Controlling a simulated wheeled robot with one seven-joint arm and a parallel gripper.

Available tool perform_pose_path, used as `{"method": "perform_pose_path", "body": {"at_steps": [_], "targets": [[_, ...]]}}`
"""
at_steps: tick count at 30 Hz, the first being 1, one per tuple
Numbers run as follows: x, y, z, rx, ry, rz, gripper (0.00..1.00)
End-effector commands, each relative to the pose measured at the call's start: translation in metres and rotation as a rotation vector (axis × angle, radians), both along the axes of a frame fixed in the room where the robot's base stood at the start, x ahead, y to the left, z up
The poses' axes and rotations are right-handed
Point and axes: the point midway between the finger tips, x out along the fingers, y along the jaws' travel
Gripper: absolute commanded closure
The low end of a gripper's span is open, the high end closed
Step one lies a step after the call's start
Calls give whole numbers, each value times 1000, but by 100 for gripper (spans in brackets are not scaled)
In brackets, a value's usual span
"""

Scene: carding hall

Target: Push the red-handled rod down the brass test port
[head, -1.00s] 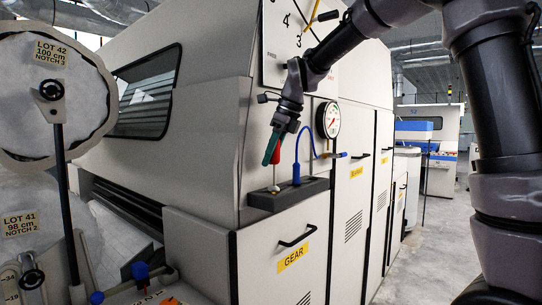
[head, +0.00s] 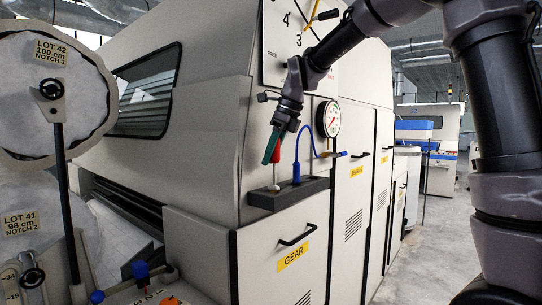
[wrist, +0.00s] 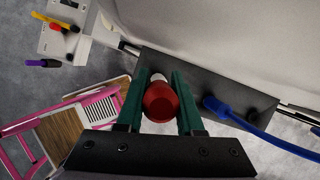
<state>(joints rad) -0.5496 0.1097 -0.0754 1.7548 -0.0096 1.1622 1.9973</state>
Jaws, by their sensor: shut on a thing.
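The red-handled rod (head: 276,159) stands upright over the dark block on the machine's front ledge. Its pale shaft shows below the handle and runs down to the block's left part. My gripper (head: 271,150) has its green fingers shut on the red handle. In the wrist view the round red handle (wrist: 161,102) sits between the two green fingers of my gripper (wrist: 161,98). The brass test port is too small to make out clearly at the shaft's foot; in the wrist view the handle hides it.
The dark block (head: 312,189) also carries a blue plug (head: 296,175) with a blue hose, right of the rod. A round gauge (head: 328,119) hangs behind. A GEAR door with a black handle (head: 297,236) is below. Open floor (head: 425,255) lies at the right.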

Motion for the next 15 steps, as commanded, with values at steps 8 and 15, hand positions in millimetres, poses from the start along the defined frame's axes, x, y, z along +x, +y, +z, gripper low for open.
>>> {"method": "perform_pose_path", "body": {"at_steps": [8, 15], "targets": [[0, 0, -1, 0, 0, 0, 100], [0, 0, -7, -1, 0, 0, 100]]}}
